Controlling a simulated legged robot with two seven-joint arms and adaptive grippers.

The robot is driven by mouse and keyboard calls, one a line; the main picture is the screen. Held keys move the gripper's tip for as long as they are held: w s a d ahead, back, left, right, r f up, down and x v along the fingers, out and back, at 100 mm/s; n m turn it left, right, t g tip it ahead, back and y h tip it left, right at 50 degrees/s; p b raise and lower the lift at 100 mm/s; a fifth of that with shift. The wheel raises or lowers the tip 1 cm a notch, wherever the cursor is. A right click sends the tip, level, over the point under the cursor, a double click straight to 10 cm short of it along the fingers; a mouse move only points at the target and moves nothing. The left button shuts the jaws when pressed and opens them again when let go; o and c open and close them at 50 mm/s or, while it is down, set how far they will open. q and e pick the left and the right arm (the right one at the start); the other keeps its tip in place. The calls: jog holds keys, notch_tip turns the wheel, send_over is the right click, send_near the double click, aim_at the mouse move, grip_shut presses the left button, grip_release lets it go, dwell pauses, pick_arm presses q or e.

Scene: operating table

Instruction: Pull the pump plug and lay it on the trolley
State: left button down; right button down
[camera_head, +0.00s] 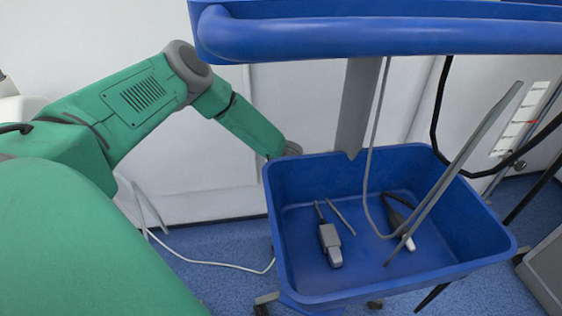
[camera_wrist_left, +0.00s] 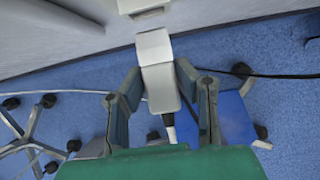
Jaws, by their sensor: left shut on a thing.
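In the head view my left arm reaches down behind the trolley's blue lower bin (camera_head: 390,160), and the gripper and plug are hidden there. The trolley's blue upper tray (camera_head: 380,36) crosses the top.
The lower bin holds a grey handheld device (camera_head: 330,245), thin rods and a looped grey cable (camera_head: 366,180). A grey post joins bin and upper tray. A white cable (camera_head: 215,264) lies on the blue floor. Casters (camera_wrist_left: 241,70) and a wheeled base stand near the gripper.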

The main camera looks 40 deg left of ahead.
pick_arm(q)
jog(key=shift+s+d, duration=0.1)
dwell(0.3)
jog(key=shift+s+d+p, duration=0.35)
jog(key=shift+s+d, duration=0.1)
jog(key=shift+d, duration=0.15)
jog(key=shift+s+d, duration=0.1)
jog(key=p+v, duration=0.4)
jog(key=v, duration=0.1)
jog(key=w+a+p+v, duration=0.1)
jog(key=p+v, duration=0.1)
jog(key=p, duration=0.1)
jog(key=shift+s+r, duration=0.1)
jog(key=shift+r, duration=0.6)
jog(key=shift+f, duration=0.1)
